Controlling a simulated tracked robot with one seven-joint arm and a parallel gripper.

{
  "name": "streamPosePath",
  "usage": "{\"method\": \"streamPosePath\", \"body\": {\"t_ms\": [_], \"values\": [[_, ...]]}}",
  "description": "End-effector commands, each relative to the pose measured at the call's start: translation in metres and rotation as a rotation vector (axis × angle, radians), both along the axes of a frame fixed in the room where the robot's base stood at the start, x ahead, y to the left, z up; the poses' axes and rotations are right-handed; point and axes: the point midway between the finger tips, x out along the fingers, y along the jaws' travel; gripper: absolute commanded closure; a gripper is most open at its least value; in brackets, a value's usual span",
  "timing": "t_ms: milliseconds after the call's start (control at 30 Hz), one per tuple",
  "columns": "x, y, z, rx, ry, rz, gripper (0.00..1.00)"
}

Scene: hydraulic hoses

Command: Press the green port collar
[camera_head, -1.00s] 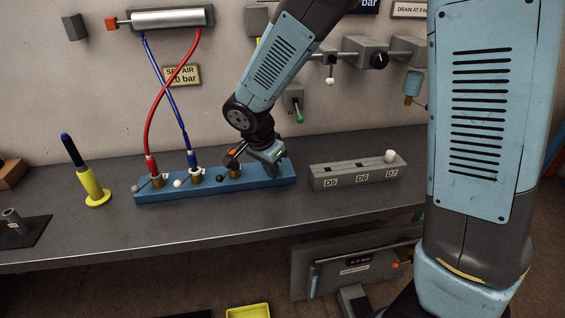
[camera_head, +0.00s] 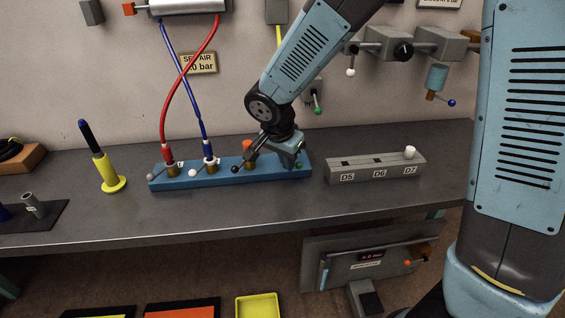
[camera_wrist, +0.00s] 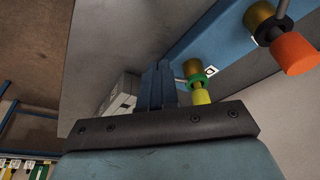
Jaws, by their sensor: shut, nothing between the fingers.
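The green port collar (camera_wrist: 196,80) shows in the wrist view as a dark green ring around a brass port, with a yellow part below it in the picture. It belongs to the blue manifold block (camera_head: 215,178), which lies on the bench. My gripper (camera_head: 298,161) is at the block's right end in the head view and largely hides that port. In the wrist view my gripper (camera_wrist: 160,68) has its fingers together and empty, just left of the collar. I cannot tell whether they touch it.
Red (camera_head: 163,120) and blue (camera_head: 184,90) hoses plug into the block's left ports. An orange-topped port (camera_wrist: 294,52) stands beside the green one. A grey block (camera_head: 375,172) marked D5 to D7 lies to the right. The front bench area is clear.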

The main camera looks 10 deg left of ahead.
Motion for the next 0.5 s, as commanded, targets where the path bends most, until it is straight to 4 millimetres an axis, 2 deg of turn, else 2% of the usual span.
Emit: {"method": "streamPosePath", "body": {"t_ms": [333,500], "values": [[-0.002,0.002,0.001,0.001,0.0,0.001,1.0],[-0.012,0.008,0.003,0.001,-0.001,-0.001,1.0]]}}
